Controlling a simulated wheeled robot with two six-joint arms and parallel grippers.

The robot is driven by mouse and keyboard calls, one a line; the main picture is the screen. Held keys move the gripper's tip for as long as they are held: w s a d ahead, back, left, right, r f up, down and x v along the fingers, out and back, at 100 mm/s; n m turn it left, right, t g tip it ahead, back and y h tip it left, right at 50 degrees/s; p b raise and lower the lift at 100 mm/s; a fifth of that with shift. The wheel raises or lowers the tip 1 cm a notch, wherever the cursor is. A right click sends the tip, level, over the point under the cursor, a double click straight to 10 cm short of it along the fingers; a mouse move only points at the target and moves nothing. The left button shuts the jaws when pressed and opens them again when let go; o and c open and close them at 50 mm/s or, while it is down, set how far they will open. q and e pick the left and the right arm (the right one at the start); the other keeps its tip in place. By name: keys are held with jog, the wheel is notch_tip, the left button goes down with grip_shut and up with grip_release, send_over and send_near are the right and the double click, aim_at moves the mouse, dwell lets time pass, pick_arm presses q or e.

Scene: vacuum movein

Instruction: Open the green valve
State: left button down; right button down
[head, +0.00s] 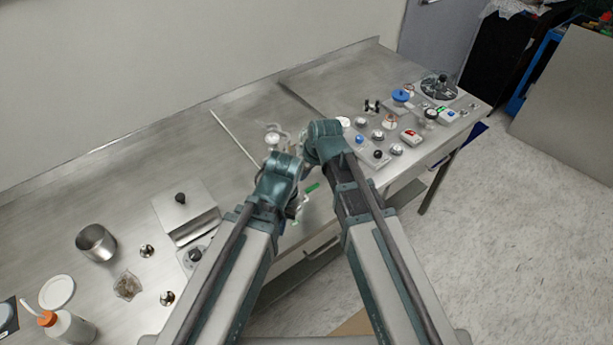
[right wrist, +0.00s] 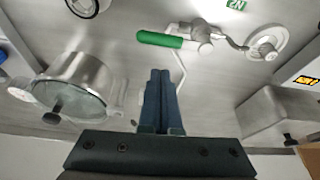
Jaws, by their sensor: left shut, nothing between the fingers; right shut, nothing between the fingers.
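The green valve shows in the right wrist view as a green-handled lever (right wrist: 160,39) on a pale metal valve body (right wrist: 204,35). In the head view only part of its green handle (head: 312,187) shows between my two arms. My right gripper (right wrist: 160,72) is shut and empty, its fingertips just below the green handle in the right wrist view; a gap or contact cannot be judged. In the head view my right gripper is mostly hidden behind its own wrist. My left gripper (head: 292,209) is the lower one, shut, near the handle and largely hidden by its arm.
In the right wrist view a steel vessel (right wrist: 80,84) stands left of the fingers, and a white round flange (right wrist: 268,42) is beyond the valve. A green N2 label (right wrist: 236,4) is at the top. Several small instruments crowd the steel bench (head: 130,190) on the right.

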jog(key=w+a+p+v, duration=0.1)
jog(key=p+v, duration=0.9)
jog(key=shift+r, duration=0.65)
jog(key=shift+w+a, duration=0.1)
jog(key=s+d+f+m+g+h+b, duration=0.1)
jog(key=s+d+f+m+h+b, duration=0.1)
jog(key=s, duration=0.5)
jog(key=s+d+f+m+g+h+b, duration=0.2)
jog(key=s+f, duration=0.2)
jog(key=s, duration=0.4)
jog(key=shift+s+d+b, duration=0.15)
jog(key=shift+d+b, duration=0.05)
jog(key=shift+b, duration=0.2)
